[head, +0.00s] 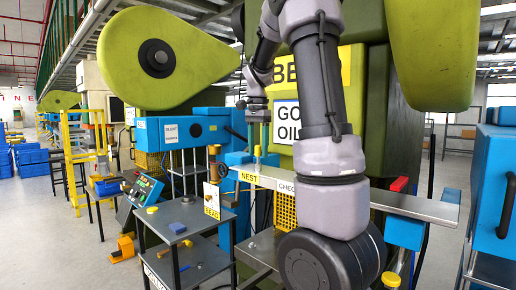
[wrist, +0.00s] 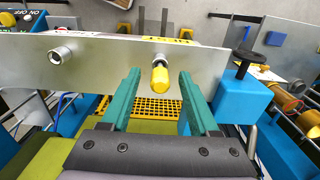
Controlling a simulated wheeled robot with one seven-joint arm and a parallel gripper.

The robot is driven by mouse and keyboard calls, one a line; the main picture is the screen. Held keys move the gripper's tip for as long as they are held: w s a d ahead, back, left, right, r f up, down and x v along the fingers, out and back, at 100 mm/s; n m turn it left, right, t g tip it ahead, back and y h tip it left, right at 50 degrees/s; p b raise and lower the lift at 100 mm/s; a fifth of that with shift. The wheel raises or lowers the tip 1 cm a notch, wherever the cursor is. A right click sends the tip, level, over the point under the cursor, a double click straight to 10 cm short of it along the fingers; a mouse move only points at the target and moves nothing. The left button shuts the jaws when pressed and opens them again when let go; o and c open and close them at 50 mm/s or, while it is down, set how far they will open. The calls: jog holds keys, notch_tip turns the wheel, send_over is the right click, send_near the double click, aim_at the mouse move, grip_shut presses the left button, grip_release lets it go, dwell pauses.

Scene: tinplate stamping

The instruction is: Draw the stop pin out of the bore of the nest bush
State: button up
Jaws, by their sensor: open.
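The stop pin shows as a yellow head (head: 257,151) standing upright at the nest bush, on the metal shelf behind the NEST label (head: 249,177). In the wrist view the yellow head (wrist: 160,80) rises from the silver nest bush (wrist: 159,61); the lower part of the pin is hidden. My gripper (head: 258,137) hangs above the pin, pointing down. In the wrist view its two teal fingers (wrist: 159,76) are spread, one on each side of the yellow head, with visible gaps. Nothing is held between them.
A second silver bush (wrist: 61,53) sits on the plate (wrist: 100,69) to the left. A blue block with a black knob (wrist: 246,64) stands close on the right. A grey side table (head: 190,222) stands at the left in the head view. A green press (head: 370,80) is behind my arm.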

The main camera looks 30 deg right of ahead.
grip_shut()
jog(key=shift+r, duration=0.15)
jog(key=shift+r, duration=1.3)
jog(key=shift+r, duration=0.15)
jog(key=shift+r, duration=2)
